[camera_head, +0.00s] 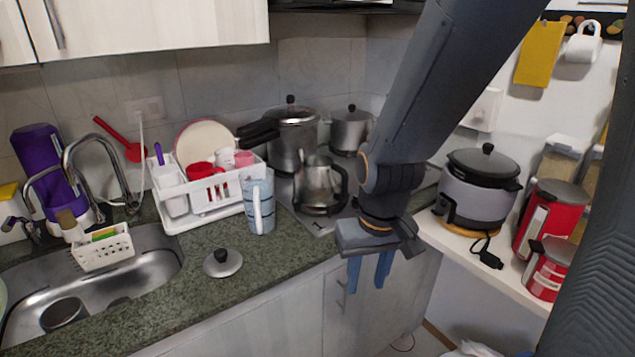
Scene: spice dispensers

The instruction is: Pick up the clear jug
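The clear jug (262,212) stands upright on the green stone counter, in front of the right end of the white dish rack. It looks pale blue and see-through with darker bands, and its white handle faces the camera. My gripper (368,272) hangs to the right of the jug and apart from it, fingers pointing down in front of the cabinet doors. Its two blue fingers have a gap between them, with nothing held. The jug's far side is hidden.
The white dish rack (178,222) holds red cups and a plate. A pot lid (223,262) lies on the counter left of the jug. A kettle (319,187) and pots stand on the stove behind. The sink (150,268) is left; a rice cooker (478,195) stands right.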

